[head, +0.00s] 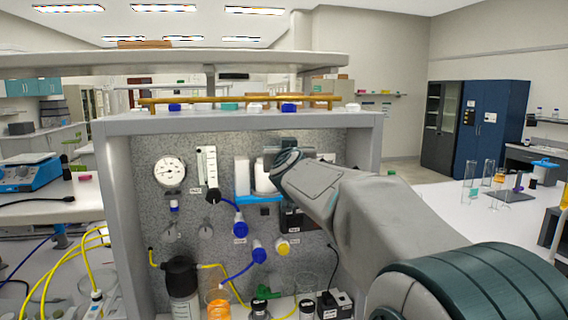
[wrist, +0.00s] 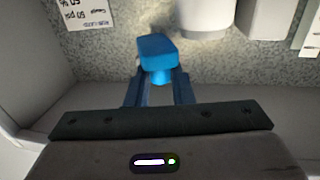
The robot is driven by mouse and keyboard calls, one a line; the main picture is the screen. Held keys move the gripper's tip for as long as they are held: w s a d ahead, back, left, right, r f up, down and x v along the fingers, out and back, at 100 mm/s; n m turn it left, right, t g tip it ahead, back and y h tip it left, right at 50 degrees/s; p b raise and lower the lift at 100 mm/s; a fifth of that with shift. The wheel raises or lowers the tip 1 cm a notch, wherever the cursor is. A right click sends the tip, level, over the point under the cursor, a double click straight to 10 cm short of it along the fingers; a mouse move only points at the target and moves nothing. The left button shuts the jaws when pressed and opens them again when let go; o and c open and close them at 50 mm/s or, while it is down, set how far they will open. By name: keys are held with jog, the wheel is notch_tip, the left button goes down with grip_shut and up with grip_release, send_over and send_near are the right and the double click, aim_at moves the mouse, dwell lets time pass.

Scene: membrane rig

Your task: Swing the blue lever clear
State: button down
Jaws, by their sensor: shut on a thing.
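The blue lever (wrist: 156,52) shows in the wrist view as a rounded blue handle in front of the grey speckled panel. My gripper (wrist: 159,82) is shut on the lever, with one finger on each side of its narrower neck. The broad end of the lever sticks out beyond the fingertips. In the head view my arm reaches to the right half of the rig panel (head: 225,150) and hides the fingertips and the lever grip.
A white cylinder (wrist: 206,14) hangs close beside the lever in the wrist view. The rig carries a round gauge (head: 170,173), a flow meter (head: 207,166) and blue-capped fittings (head: 240,226). A dark-capped bottle (head: 181,285) and an orange-filled beaker (head: 218,305) stand below. Side walls frame the panel.

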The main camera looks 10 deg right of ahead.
jog(key=shift+w+d+f+n+g+y+b, duration=0.15)
jog(key=shift+d+n+g+y+b, duration=0.7)
jog(key=shift+n+y+b, duration=1.2)
jog(key=shift+w+d+r+n+g+y+b, duration=0.15)
jog(key=shift+d+n+g+y+b, duration=0.75)
jog(key=shift+y+b, duration=1.8)
jog(key=shift+w+d+f+n+g+y+b, duration=0.25)
jog(key=shift+d+n+y+b, duration=0.85)
jog(key=shift+n+y+b, duration=1.35)
jog(key=shift+y+p, duration=0.4)
jog(key=shift+p, duration=0.1)
jog(key=shift+g, duration=0.3)
jog(key=c, duration=1.3)
grip_release()
jog(key=shift+o, duration=0.2)
jog(key=shift+s, duration=0.1)
